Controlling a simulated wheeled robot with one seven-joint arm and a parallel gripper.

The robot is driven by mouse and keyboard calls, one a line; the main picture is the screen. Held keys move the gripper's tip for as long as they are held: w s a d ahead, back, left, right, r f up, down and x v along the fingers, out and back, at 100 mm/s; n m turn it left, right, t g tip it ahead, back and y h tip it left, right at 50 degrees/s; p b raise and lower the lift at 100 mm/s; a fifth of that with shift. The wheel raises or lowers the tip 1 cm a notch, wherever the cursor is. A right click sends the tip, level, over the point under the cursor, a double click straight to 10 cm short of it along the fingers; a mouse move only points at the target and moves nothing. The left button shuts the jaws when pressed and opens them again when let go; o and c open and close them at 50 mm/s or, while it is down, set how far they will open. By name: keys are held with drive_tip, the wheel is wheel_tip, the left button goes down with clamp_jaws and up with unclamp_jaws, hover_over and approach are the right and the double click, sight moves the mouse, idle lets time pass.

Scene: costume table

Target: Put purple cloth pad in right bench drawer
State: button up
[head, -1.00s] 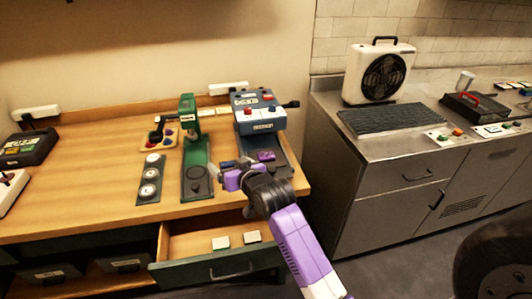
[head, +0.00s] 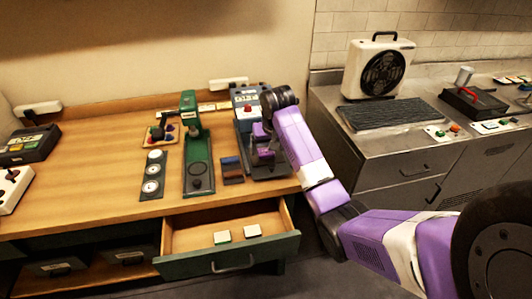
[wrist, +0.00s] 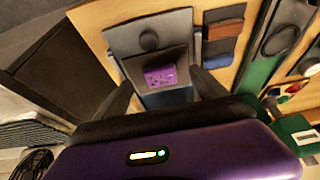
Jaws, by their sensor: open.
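The purple cloth pad (wrist: 160,75) lies on the dark base of the blue press, seen in the wrist view. My gripper (wrist: 163,80) is open over this base, its two dark fingers on either side of the pad. I cannot tell whether the fingers touch it. In the head view, my gripper (head: 264,146) is in front of the blue press (head: 245,95), and my wrist hides part of the press. The right bench drawer (head: 185,265) is pulled open.
A green press (head: 197,150) stands left of the blue one. A brown and a blue block (head: 231,165) lie between them. A strip of round dials (head: 153,175) is farther left. The steel counter (head: 400,148) with a fan (head: 378,68) is right.

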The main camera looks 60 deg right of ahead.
sight(267, 155)
drive_tip(key=shift+d+p+x, duration=0.2)
drive_tip(key=shift+p+x, duration=0.35)
drive_tip(key=shift+x, duration=1.85)
drive_tip(key=shift+c, duration=0.2)
drive_tip(key=c, duration=1.5)
drive_tip(key=shift+c, duration=0.2)
drive_tip(key=shift+r, duration=0.1)
wheel_tip(267, 155, up, 20)
drive_tip(key=shift+b, duration=0.65)
